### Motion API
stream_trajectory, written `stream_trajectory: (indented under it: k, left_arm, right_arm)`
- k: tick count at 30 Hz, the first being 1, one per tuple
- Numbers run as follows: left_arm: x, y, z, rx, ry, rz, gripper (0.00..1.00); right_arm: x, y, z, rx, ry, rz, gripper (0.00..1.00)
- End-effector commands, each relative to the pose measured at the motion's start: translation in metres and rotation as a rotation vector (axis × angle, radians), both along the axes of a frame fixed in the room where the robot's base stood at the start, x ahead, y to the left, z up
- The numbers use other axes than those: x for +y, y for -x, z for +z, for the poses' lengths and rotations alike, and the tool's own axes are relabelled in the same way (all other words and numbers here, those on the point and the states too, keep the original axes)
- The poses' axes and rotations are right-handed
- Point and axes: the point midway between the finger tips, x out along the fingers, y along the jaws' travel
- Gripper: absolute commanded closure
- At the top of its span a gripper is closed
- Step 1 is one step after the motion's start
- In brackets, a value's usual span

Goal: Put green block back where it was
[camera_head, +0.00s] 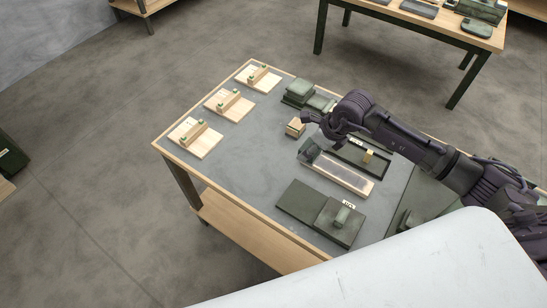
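Several green pieces are in the head view. A dark green block (298,88) sits near the back edge of the table, with another green piece (320,104) beside it. A small green block (342,217) lies on a dark green labelled plate (330,237) at the front. I cannot tell which one the task means. My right gripper (312,123) is over the table, close to a small wooden block (295,127). Its fingers are dark and small, so whether it is open or holding something is unclear. My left gripper is out of view.
Three wooden plates (205,146) with upright wooden bars and green bits line the table's left side. A long wooden tray (347,180) and a dark tray (376,170) lie under my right arm. The grey tabletop (240,155) is clear at left centre. Another table (428,24) stands behind.

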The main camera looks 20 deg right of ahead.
Motion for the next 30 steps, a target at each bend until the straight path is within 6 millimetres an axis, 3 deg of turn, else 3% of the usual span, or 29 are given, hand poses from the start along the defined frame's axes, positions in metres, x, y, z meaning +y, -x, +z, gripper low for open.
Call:
stream_trajectory:
  k: [5,18,26,30]
  left_arm:
    - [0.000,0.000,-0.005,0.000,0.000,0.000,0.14]
    - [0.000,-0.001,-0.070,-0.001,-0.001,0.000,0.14]
    - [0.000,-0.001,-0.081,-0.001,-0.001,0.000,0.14]
    - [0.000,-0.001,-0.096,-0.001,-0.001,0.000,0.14]
  right_arm:
    - [0.020,-0.003,-0.004,-0.001,-0.003,0.021,0.71]
    - [0.078,-0.074,-0.062,-0.001,-0.002,0.021,0.71]
    - [0.087,-0.086,-0.072,0.001,0.001,0.021,0.71]
    - [0.087,-0.085,-0.094,0.003,-0.001,0.020,0.71]
